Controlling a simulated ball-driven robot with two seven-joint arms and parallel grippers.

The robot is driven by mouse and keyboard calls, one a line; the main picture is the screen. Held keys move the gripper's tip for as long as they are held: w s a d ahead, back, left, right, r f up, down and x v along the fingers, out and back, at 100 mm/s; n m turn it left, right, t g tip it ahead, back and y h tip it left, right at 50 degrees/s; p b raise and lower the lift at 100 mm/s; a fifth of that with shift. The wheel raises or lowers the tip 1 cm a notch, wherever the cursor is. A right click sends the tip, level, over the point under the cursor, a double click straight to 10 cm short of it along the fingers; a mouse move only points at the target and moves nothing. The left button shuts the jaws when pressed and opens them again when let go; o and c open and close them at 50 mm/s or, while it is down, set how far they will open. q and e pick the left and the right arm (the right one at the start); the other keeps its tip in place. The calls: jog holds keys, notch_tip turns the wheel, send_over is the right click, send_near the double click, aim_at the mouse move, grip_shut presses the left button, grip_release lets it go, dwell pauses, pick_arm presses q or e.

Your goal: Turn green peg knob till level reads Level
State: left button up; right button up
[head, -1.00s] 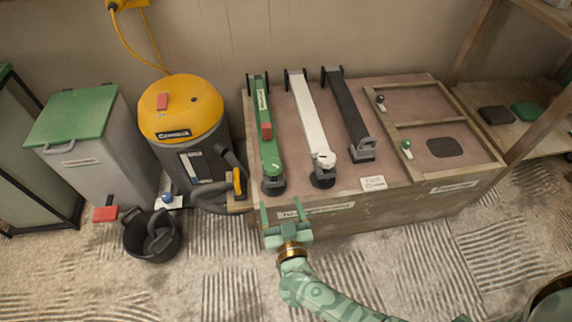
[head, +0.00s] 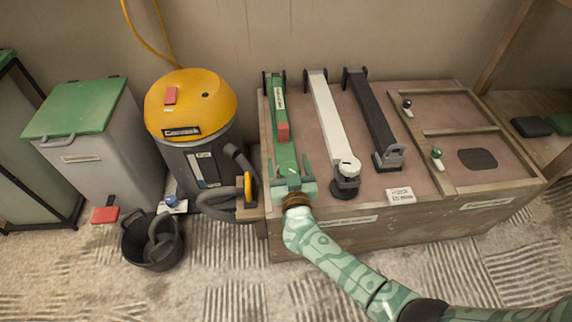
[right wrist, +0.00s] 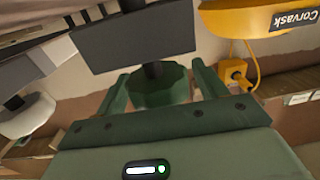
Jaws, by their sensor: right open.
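A long green bar (head: 281,108) with a red block (head: 283,132) lies on the low wooden bench. In the right wrist view, a faceted green knob (right wrist: 160,90) shows between the fingers of my right gripper, with a dark block (right wrist: 135,35) above it. My right gripper (head: 293,173) is open at the near end of the green bar and hides that end in the head view. I cannot tell whether the fingers touch the knob. No level reading is legible. My left gripper is not in view.
A white bar (head: 325,115) and a black bar (head: 370,115) lie to the right. A framed panel with a small green-topped peg (head: 437,155) is farther right. A yellow-topped vacuum (head: 190,105), a black bucket (head: 138,243) and a green-lidded bin (head: 85,110) stand left.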

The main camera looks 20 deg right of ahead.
jog(key=shift+w, duration=0.25)
jog(key=shift+c, duration=0.3)
jog(key=c, duration=0.9)
